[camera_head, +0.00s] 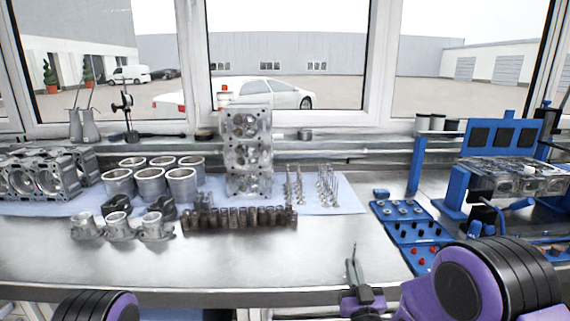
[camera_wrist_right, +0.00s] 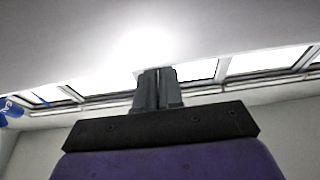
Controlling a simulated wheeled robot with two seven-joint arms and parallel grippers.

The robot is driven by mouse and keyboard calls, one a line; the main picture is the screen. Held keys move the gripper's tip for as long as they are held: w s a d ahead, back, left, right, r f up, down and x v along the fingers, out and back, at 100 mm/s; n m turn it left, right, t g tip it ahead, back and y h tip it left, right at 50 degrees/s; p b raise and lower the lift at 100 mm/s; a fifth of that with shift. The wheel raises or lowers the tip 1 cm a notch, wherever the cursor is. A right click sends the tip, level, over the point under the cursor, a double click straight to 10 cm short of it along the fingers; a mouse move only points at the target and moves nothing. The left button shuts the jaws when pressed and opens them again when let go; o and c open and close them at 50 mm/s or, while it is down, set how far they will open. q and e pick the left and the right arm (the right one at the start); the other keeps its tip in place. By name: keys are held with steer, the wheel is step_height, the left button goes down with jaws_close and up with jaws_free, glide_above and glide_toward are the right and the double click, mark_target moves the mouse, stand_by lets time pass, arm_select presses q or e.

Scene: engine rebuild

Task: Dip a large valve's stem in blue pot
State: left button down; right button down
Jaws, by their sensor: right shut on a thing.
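My right gripper (camera_head: 353,262) points upward in front of the bench's front edge. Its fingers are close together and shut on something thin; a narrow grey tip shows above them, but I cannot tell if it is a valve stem. In the right wrist view the gripper (camera_wrist_right: 159,73) has its fingers nearly together, and the held thing is not clear. Several metal valves (camera_head: 327,187) stand upright on the blue cloth, right of the cylinder head. Blue trays (camera_head: 412,237) with small round pots and red caps lie to the right; I cannot tell which is the blue pot. My left gripper is out of view.
An upright cylinder head (camera_head: 247,150), metal cylinder sleeves (camera_head: 182,184) and a row of dark parts (camera_head: 240,219) occupy the bench's middle. A blue stand (camera_head: 455,190) holds an engine part at right. Bare bench (camera_head: 290,262) lies in front.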

step_height(320, 180, up, 9)
steer(key=p, duration=0.6)
stand_by(0.4)
steer(key=s+r+p, duration=0.6)
steer(key=s+r, duration=0.3)
steer(key=s, duration=0.1)
steer(key=shift+d, duration=0.15)
